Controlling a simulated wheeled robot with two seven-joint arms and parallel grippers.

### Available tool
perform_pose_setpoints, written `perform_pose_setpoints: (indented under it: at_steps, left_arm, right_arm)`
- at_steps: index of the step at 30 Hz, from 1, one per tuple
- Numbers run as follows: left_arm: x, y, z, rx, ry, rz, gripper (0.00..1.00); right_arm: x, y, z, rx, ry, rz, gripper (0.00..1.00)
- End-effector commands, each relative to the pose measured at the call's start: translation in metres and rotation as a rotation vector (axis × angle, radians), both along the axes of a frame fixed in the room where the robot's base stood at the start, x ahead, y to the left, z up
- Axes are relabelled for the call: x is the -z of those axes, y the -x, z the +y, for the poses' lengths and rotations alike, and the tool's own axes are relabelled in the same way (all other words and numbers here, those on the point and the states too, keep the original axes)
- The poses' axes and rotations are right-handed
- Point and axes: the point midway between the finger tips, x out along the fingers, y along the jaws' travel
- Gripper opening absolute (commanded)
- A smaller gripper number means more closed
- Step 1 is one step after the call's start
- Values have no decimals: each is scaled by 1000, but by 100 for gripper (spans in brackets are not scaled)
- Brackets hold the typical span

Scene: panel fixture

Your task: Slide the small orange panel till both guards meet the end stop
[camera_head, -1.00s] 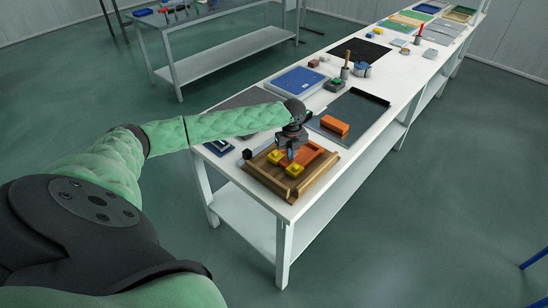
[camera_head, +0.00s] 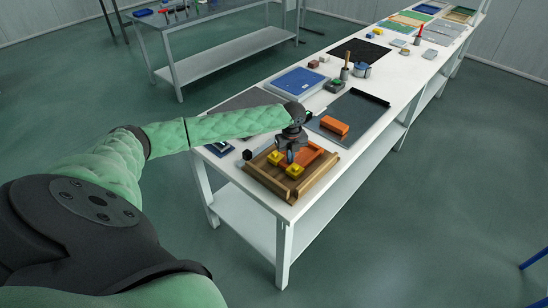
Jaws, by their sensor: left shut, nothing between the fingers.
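A wooden fixture (camera_head: 314,188) lies on the near end of the white table. The small orange panel (camera_head: 313,151) is inside its frame, partly hidden by my left gripper. Two yellow guards, one at left (camera_head: 275,157) and one at right (camera_head: 295,170), stand near the panel's front side. I cannot tell whether they touch the end stop. My left gripper (camera_head: 291,157) points down over the fixture, between and just behind the guards. Its fingers look shut with nothing held; contact with the panel is unclear. My right gripper is not in view.
An orange block (camera_head: 335,125) lies on a dark tray (camera_head: 352,108) behind the fixture. A blue tray (camera_head: 297,81), a green-topped box (camera_head: 335,85) and a blue mug-like thing (camera_head: 362,69) stand farther back. The table's near edge is close to the fixture.

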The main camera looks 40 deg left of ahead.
Motion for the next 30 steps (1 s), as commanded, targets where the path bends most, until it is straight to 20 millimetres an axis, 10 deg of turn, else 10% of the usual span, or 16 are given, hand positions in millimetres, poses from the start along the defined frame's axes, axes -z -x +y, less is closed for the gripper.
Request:
perform_pose_setpoints:
  at_steps: [30]
  left_arm:
    - [-5, 0, 0, 0, 0, 0, 0]
  right_arm:
    - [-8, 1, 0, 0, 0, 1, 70]
